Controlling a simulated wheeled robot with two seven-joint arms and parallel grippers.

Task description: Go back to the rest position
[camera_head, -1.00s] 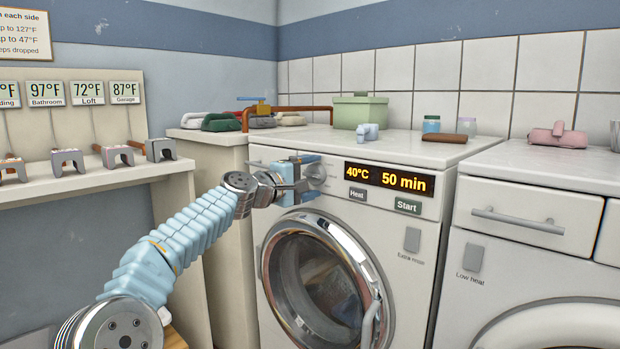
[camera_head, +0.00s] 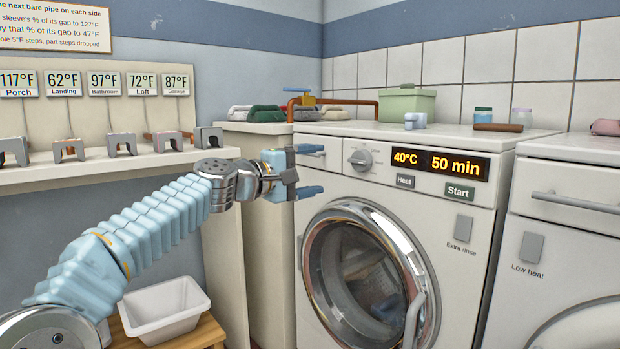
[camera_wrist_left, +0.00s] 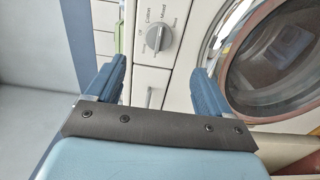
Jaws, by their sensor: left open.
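My left gripper (camera_head: 312,171) is open and empty. It is in front of the washing machine's upper left corner, left of the round dial (camera_head: 361,158) and apart from it. In the left wrist view the two blue fingers of my left gripper (camera_wrist_left: 155,88) stand wide apart, with the dial (camera_wrist_left: 159,38) beyond them and nothing between them. The washing machine (camera_head: 460,222) has a lit display (camera_head: 440,162) reading 40°C and 50 min. Its round door (camera_head: 366,275) looks shut. My right gripper is not in view.
A shelf (camera_head: 100,176) with several small clamp-like pieces is at the left, under temperature cards. A white basin (camera_head: 165,310) stands on a wooden stool (camera_head: 205,334) below my left arm. A second machine (camera_head: 570,235) is at the right. Folded towels (camera_head: 266,114) and a green box (camera_head: 407,104) are at the back.

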